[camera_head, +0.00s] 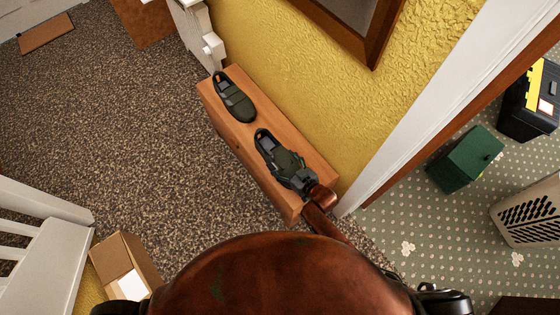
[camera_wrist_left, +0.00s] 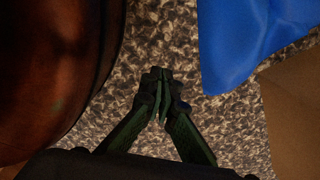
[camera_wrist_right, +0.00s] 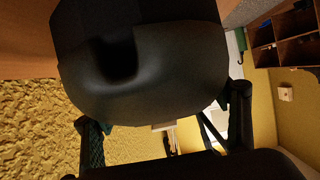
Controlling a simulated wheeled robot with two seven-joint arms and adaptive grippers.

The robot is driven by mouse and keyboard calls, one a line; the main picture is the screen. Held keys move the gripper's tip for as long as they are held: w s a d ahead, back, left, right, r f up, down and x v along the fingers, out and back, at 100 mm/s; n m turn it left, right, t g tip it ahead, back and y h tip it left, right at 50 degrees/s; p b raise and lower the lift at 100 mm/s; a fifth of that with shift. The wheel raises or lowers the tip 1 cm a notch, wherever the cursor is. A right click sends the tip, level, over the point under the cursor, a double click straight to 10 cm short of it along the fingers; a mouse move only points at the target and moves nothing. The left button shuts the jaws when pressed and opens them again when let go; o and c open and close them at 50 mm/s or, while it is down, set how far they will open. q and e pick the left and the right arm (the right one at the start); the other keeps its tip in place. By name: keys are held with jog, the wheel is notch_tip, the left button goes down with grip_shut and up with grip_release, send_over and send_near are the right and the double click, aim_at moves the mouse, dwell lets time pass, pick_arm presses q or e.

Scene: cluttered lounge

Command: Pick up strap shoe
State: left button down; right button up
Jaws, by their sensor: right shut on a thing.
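Two dark green strap shoes show on a wooden bench (camera_head: 222,117) in the head view. The far strap shoe (camera_head: 235,98) lies on the bench top. The near strap shoe (camera_head: 277,152) is in my right gripper (camera_head: 300,183), shut on its near end. In the right wrist view the shoe (camera_wrist_right: 145,75) fills the space between the spread fingers (camera_wrist_right: 165,128). I cannot tell whether it touches the bench. My left gripper (camera_wrist_left: 160,82) shows only in its wrist view, fingertips together, nothing between them, above the carpet.
A yellow wall (camera_head: 310,75) stands close behind the bench. An open cardboard box (camera_head: 121,263) is at lower left, by white railings (camera_head: 58,262). A blue thing (camera_wrist_left: 245,40) is right of my left gripper. Open carpet (camera_head: 110,120) lies left of the bench.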

jog(key=c, duration=0.6)
jog(key=shift+r, duration=0.15)
